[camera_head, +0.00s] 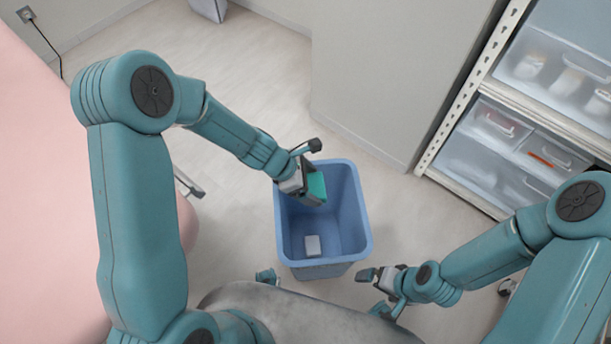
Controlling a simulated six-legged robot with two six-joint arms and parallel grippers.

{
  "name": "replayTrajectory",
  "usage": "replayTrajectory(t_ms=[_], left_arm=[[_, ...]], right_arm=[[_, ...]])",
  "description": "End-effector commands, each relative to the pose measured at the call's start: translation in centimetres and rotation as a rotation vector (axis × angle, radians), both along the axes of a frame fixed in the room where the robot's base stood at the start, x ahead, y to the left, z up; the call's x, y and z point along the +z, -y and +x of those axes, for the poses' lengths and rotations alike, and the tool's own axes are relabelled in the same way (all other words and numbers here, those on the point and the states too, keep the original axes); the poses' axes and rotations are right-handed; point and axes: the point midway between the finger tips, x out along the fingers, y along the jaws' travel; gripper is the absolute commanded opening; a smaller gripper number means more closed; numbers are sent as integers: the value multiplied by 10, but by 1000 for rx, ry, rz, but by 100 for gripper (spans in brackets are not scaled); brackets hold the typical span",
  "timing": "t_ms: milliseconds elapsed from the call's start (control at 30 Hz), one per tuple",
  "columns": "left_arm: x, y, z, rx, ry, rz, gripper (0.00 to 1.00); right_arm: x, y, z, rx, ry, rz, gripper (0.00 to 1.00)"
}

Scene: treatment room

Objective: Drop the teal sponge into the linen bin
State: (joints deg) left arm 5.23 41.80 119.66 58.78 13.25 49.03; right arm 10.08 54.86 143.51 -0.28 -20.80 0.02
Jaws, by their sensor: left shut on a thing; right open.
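The teal sponge (317,185) is held in my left gripper (312,186), which is shut on it. The gripper and sponge are over the upper left part of the blue linen bin (364,238), near its rim. The bin stands open on the floor, and a small light grey block (312,246) lies at its bottom. My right gripper (375,279) is open and empty, to the lower right of the bin and outside it. Part of the sponge is hidden by the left gripper's fingers.
A pink padded bed (40,180) fills the left side. A shelf rack (470,100) with clear drawers stands at the upper right, beside a grey wall panel (385,70).

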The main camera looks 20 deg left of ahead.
Motion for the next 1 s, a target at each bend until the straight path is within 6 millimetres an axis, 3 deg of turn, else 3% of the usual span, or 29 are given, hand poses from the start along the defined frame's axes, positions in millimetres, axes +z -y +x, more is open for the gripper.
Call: replayTrajectory(t_ms=[267,667,1000], left_arm=[[-16,5,1,-11,1,0,59],[-64,6,4,-13,1,1,59],[-66,6,4,-12,1,0,59]], right_arm=[[-17,0,0,0,0,0,100],[-64,0,0,0,0,0,100],[-66,0,0,0,0,0,100]])
